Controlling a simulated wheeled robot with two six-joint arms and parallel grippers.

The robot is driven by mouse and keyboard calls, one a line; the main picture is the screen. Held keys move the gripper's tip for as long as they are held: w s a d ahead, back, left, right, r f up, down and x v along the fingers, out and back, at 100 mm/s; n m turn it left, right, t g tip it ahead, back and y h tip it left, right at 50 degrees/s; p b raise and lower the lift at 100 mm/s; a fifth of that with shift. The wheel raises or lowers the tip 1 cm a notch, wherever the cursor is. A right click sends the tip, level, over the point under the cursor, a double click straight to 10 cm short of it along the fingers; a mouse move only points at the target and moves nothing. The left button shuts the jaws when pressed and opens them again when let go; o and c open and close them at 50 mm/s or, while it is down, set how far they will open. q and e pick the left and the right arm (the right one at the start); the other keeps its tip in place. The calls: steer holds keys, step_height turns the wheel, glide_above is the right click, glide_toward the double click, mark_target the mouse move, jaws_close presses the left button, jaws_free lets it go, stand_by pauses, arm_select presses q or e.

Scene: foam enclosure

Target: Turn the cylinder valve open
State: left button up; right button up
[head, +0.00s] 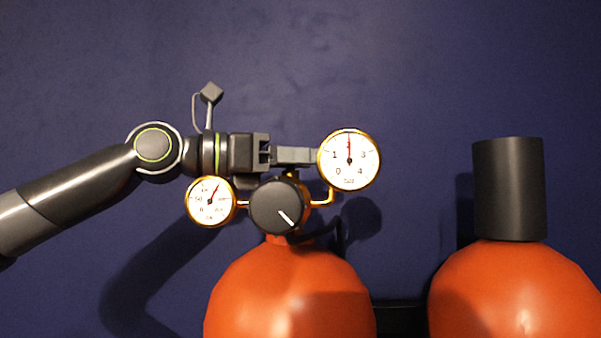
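The cylinder valve is a dark round knob (272,203) on top of the left orange cylinder (285,295). The white mark on its face points to the lower right. My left gripper (298,165) comes in from the left, just above the knob. One grey finger runs to the right, and its end meets the edge of the right gauge in the picture. The rest of the fingers is partly hidden by the knob, so I cannot tell their gap or whether they touch the valve. My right gripper is out of view.
A small gold-rimmed gauge (210,202) sits left of the knob and a larger one (349,160) sits upper right, both close to my gripper. A second orange cylinder (515,295) with a dark cap (508,190) stands at right. A plain blue wall (430,60) is behind.

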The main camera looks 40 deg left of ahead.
arm_select(q)
steer(key=shift+a+f+n+t+y+b, duration=0.1)
steer(key=shift+n+t+y+b, duration=0.4)
steer(key=shift+n+y+b, duration=0.5)
steer(key=shift+y+b, duration=0.4)
steer(key=shift+b, duration=0.25)
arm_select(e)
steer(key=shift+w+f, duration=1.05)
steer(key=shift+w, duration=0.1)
arm_select(q)
steer(key=o, duration=1)
steer(key=shift+c, duration=0.2)
steer(key=shift+a, duration=0.1)
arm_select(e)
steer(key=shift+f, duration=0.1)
